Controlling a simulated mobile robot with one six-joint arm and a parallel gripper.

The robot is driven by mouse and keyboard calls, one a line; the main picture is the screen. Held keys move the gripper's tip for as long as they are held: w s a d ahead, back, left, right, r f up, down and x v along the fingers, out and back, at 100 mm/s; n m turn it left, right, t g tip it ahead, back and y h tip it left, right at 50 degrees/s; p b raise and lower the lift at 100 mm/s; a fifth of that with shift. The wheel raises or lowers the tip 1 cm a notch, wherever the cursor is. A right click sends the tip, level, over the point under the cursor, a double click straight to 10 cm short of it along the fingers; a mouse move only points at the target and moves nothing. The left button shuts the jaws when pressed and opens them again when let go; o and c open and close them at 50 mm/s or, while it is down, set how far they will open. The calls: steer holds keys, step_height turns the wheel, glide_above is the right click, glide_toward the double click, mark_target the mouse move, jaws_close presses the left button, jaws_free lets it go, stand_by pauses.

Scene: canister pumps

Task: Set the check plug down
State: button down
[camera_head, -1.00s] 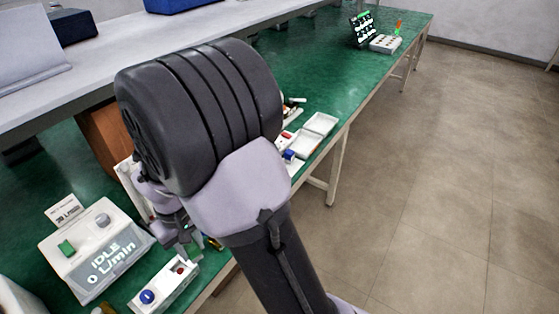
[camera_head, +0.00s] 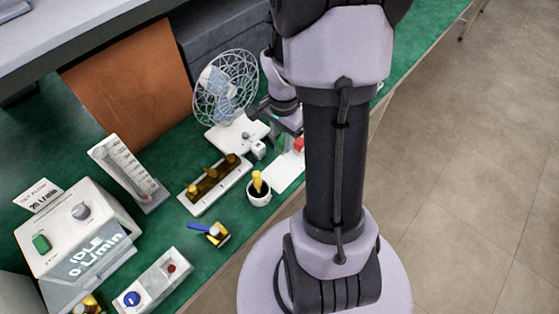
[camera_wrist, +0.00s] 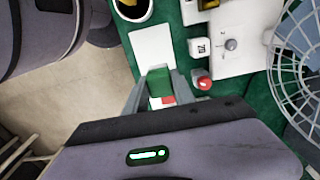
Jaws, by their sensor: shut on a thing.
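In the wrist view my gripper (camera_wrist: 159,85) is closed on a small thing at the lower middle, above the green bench. A small red and white piece (camera_wrist: 168,101), most likely the check plug, shows between the grey fingers. The fingers and my wrist hide most of it. Green also shows between the fingers; I cannot tell if it is the bench or part of the held thing. A white card (camera_wrist: 152,45) lies just beyond the fingertips. In the head view my gripper (camera_head: 290,125) is partly hidden by my arm, near the card (camera_head: 287,175).
A red round knob (camera_wrist: 204,82) is close right of my fingers. A wire-caged fan (camera_head: 225,88), a dark-filled cup with a yellow item (camera_head: 258,188), a tray of brass parts (camera_head: 215,183) and a meter reading IDLE (camera_head: 80,235) crowd the bench left of my arm.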

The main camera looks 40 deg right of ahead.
step_height(320, 180, down, 10)
steer(key=b, duration=0.4)
steer(key=shift+r, duration=0.25)
steer(key=c, duration=1.1)
jaws_free()
steer(key=shift+o, duration=0.2)
